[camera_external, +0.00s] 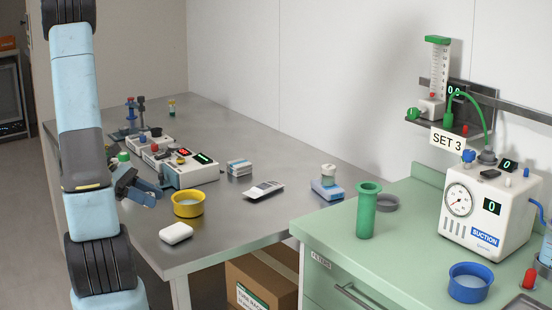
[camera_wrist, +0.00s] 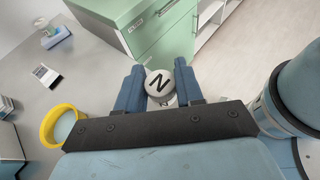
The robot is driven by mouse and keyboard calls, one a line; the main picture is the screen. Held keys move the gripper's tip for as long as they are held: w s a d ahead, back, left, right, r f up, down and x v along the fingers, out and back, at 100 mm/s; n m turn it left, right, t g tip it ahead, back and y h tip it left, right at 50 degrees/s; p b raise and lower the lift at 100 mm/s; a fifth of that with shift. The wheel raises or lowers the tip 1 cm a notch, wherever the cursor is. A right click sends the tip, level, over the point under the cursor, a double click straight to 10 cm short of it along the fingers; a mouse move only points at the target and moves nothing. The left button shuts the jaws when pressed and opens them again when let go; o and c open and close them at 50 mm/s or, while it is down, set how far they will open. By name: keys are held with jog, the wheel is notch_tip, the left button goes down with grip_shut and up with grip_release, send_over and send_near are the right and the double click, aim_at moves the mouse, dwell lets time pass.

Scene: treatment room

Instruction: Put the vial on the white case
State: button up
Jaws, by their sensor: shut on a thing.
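My gripper (camera_external: 148,192) is at the left of the metal table in the external view, left of the yellow bowl. In the wrist view its two blue fingers (camera_wrist: 158,92) are shut on the vial (camera_wrist: 157,82), whose round pale grey top carries a black N. The vial's body is mostly hidden there, and I cannot make out the vial in the external view. The small white case (camera_external: 176,233) lies flat near the table's front edge, to the right of and nearer than my gripper. A white patch beside the vial in the wrist view cannot be told for sure.
A yellow bowl (camera_external: 188,204) stands just behind the white case; it also shows in the wrist view (camera_wrist: 60,126). A white device (camera_external: 190,167) with displays stands behind it. A grey handheld device (camera_external: 263,189) lies farther right. A green cabinet (camera_external: 335,240) adjoins at right.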

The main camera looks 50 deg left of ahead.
jog(key=w+a+f, duration=0.2)
jog(key=w+a, duration=0.1)
jog(key=w, duration=0.2)
send_over(176, 229)
notch_tip(176, 229, down, 6)
jog(key=shift+s, duration=0.1)
jog(key=shift+a+f, duration=0.1)
jog(key=shift+f, duration=1.6)
jog(key=o, duration=1)
